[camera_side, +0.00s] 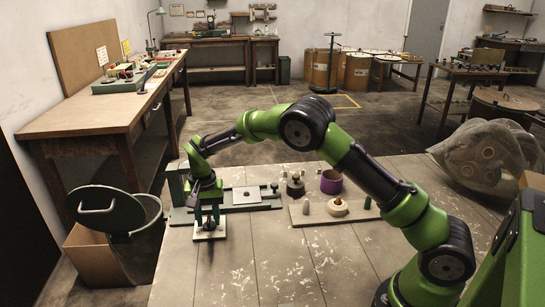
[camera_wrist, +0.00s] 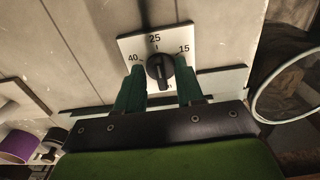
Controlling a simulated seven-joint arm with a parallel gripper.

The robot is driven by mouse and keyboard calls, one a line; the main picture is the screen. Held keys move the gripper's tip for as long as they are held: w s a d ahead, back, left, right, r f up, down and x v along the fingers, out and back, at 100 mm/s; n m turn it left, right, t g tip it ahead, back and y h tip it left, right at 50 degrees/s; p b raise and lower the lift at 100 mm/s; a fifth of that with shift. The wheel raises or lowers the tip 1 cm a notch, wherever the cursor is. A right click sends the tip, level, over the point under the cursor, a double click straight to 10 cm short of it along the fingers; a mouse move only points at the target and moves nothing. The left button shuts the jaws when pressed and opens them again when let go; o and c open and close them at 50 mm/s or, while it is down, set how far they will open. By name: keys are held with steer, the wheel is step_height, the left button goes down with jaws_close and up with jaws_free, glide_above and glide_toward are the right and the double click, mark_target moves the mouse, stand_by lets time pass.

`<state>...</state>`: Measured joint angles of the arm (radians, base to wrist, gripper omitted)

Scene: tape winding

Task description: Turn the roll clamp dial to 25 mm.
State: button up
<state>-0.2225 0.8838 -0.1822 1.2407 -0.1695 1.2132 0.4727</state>
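The roll clamp dial is a white plate (camera_wrist: 130,46) marked 40, 25 and 15, with a black knob (camera_wrist: 159,70) at its middle. The knob's bar runs roughly along the line to the 25 mark, tilted slightly; I cannot clearly tell its pointer end. My gripper (camera_wrist: 160,63) is over the dial, one green finger on each side of the knob. The fingers stand apart with narrow gaps to the knob, and no firm contact shows. In the side view my gripper (camera_side: 209,227) is low over the dial plate (camera_side: 200,236), and hides most of the knob.
A machine base (camera_side: 262,197) lies behind the dial. To its right are a purple roll (camera_side: 331,183) and a board (camera_side: 305,218) with a few small parts. The front tabletop is clear.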

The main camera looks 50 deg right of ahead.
mark_target(213, 225)
step_height(213, 225, up, 17)
steer(key=shift+f, duration=0.15)
stand_by(0.4)
steer(key=s+d+r+n+t+y, duration=0.1)
steer(key=s+r+n+t, duration=0.1)
steer(key=s, duration=1.2)
steer(key=s+d+r+n+t+y, duration=0.1)
steer(key=s+t, duration=0.4)
steer(key=s, duration=1)
step_height(213, 225, up, 2)
steer(key=shift+s+d+r+n, duration=0.1)
steer(key=shift+s+d+n, duration=0.25)
steer(key=shift+n, duration=0.65)
